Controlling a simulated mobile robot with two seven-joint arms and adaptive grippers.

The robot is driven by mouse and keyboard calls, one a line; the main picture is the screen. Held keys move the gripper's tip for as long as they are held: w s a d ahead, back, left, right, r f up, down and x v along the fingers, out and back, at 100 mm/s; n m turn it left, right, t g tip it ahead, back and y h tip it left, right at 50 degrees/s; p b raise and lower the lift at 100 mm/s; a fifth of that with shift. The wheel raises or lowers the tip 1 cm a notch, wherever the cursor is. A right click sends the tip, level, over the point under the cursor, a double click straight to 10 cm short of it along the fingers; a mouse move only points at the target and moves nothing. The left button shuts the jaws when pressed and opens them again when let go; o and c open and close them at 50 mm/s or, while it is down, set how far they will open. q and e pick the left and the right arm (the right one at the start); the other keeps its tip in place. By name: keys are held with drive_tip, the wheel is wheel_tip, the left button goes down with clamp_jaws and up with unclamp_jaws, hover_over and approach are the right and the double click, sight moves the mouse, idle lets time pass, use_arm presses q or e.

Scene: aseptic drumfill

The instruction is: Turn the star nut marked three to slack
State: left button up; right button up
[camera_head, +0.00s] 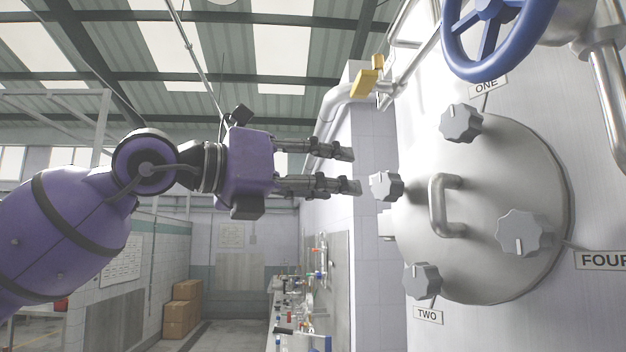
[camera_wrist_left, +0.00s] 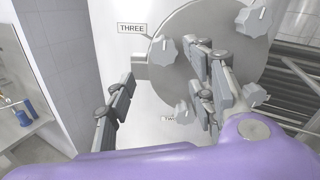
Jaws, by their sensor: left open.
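The star nut marked three is a grey lobed knob (camera_head: 386,186) at the left rim of the round steel hatch cover (camera_head: 490,275). In the head view a small gap shows between the fingertips and the nut. In the left wrist view the nut appears between and beyond the fingers (camera_wrist_left: 160,72). My right gripper is out of view.
Other star nuts sit around the cover: one (camera_head: 461,123), two (camera_head: 422,280) and four (camera_head: 524,232). A handle (camera_head: 439,206) stands out from the cover. A blue handwheel (camera_head: 487,72) and a yellow valve lever (camera_head: 368,77) are above. Free air lies left of the vessel.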

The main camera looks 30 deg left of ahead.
use_arm(q)
drive_tip(key=shift+v, duration=1.2)
